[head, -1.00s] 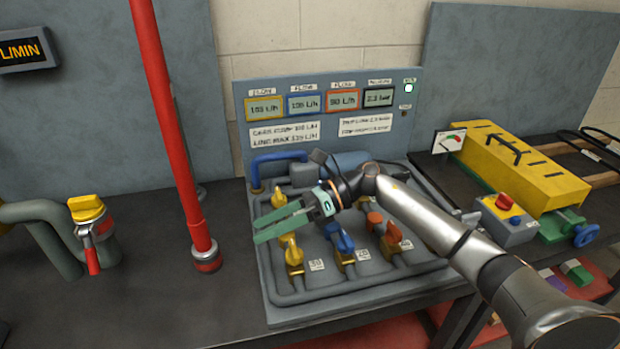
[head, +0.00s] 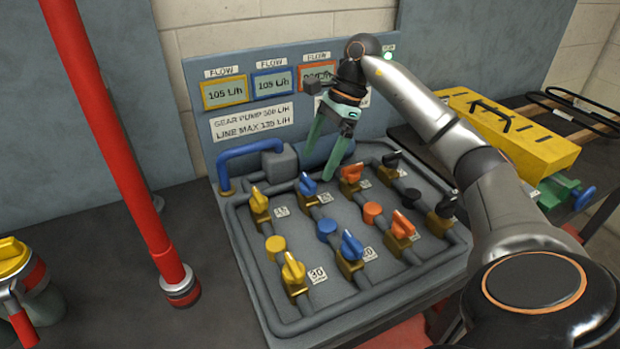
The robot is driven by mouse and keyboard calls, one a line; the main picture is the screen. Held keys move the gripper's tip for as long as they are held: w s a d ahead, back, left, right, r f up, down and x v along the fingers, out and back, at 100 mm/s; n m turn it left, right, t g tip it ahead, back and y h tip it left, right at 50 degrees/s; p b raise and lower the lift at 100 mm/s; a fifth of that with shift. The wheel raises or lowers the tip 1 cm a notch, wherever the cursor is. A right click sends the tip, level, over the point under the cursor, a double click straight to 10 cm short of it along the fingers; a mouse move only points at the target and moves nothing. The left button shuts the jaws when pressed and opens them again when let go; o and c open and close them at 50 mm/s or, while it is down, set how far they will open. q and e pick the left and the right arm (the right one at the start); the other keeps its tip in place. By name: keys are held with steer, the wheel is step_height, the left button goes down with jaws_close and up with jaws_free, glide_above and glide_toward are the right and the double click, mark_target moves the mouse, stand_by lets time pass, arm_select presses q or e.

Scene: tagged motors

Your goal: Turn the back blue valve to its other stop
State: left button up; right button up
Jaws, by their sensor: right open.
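The back blue valve (head: 308,186) is a blue handle on a brass body in the back row of the pipe panel, between a yellow and an orange valve. A front blue valve (head: 351,246) stands nearer, with a round blue knob (head: 326,228) between the two. My right gripper (head: 322,164) is open and empty, with its green fingers pointing down above and slightly behind the back blue valve. It looks apart from the handle, though the exact gap is hard to tell. The blue flow display (head: 272,84) reads 105 L/h. My left gripper is out of view.
Back yellow (head: 259,200) and back orange (head: 350,176) valves flank the blue one. Front yellow (head: 292,268) and front orange (head: 402,225) valves stand nearer. A blue pipe (head: 250,151) and a red post (head: 115,140) are to the left. A yellow block (head: 510,135) is at right.

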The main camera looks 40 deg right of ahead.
mark_target(310, 179)
steer(key=x, duration=0.5)
steer(key=shift+a, duration=0.1)
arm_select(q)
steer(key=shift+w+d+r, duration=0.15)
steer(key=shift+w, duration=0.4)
arm_select(e)
steer(key=c, duration=1.4)
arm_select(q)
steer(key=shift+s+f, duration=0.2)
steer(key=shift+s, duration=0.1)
arm_select(e)
steer(key=shift+o, duration=0.2)
